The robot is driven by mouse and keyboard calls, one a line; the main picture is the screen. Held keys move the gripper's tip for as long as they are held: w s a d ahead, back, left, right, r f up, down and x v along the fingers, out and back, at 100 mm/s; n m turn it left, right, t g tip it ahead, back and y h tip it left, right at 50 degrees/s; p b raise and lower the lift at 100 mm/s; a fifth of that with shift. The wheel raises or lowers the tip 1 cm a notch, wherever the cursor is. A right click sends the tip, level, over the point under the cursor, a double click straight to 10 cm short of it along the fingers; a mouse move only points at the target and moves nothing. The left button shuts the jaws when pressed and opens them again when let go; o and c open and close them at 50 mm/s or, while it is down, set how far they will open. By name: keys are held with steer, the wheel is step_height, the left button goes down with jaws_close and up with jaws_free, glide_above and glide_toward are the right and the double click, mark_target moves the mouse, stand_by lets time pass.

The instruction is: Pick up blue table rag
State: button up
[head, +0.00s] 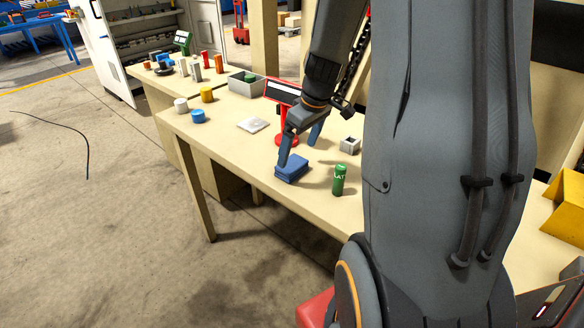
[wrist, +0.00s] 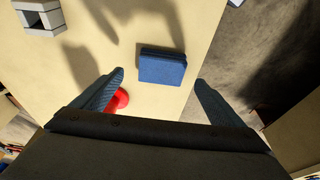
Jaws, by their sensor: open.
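The blue table rag (head: 291,168) is a folded blue block lying on the pale wooden table (head: 235,136), near its front edge. In the wrist view the rag (wrist: 162,66) lies ahead of my fingertips, between their lines. My gripper (head: 299,148) is open and empty, above and close to the rag in the head view. In the wrist view my gripper (wrist: 160,78) has one finger on each side, with the rag apart from both. The head view does not show clearly how high the fingertips are above the table.
A green can (head: 339,180) stands right of the rag. A grey square holder (head: 349,145) is behind it. A red stand (head: 283,118) is behind my gripper. A white flat item (head: 253,124), a blue cylinder (head: 198,116) and a grey bin (head: 246,84) are to the left.

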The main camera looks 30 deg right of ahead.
mark_target(293, 164)
steer(key=shift+p+x, duration=0.85)
steer(key=shift+x, duration=2.35)
steer(key=shift+a, duration=0.15)
steer(key=c, duration=1.2)
steer(key=shift+c, duration=0.3)
steer(key=shift+r, duration=0.1)
step_height(293, 164, up, 10)
steer(key=b, duration=0.1)
steer(key=shift+s, duration=0.1)
